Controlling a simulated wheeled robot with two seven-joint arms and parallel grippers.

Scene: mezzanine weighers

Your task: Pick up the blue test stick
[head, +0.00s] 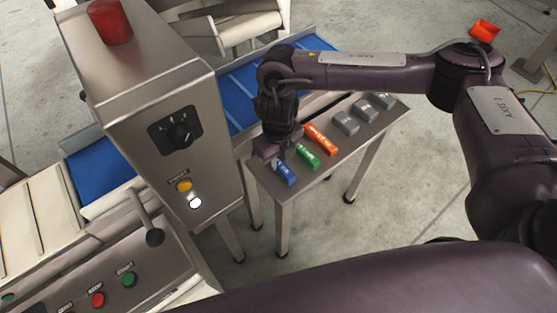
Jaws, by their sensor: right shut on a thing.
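The blue test stick (286,173) is at the left end of a small steel table, partly hidden by my right gripper. My right gripper (277,162) points down over it and is shut on its far part. I cannot tell whether the stick still touches the table top. A green stick (308,153) and an orange stick (321,138) lie to its right, apart from it. My left gripper is not in view.
The steel table (337,158) also holds several grey weights (346,123) at its right end. A steel control cabinet (171,125) with a red lamp (109,21) stands close on the left. A blue conveyor belt (238,104) runs behind.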

